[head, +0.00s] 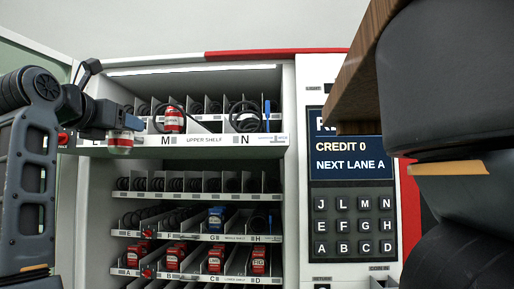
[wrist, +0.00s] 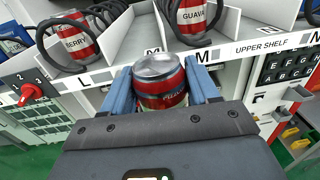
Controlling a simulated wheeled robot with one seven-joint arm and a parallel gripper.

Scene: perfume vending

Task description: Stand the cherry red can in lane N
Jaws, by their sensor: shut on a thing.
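My gripper (wrist: 163,88) is shut on a red can (wrist: 160,100) with a silver top; its label is mostly hidden, so I cannot read the flavour. In the head view the held can (head: 119,143) hangs upright in front of the upper shelf, at the left, near lanes L and M. Lane N (head: 243,141) is at the right end of that shelf; its black coil shows and I see no can at its front. A blue upright piece (head: 267,112) stands at its right side.
A red GUAVA can (wrist: 193,18) stands in lane M and a red BERRY can (wrist: 76,42) in lane L. White dividers separate the lanes. A keypad panel (head: 354,225) is right of the shelves. A brown wooden edge (head: 368,65) blocks part of the head view.

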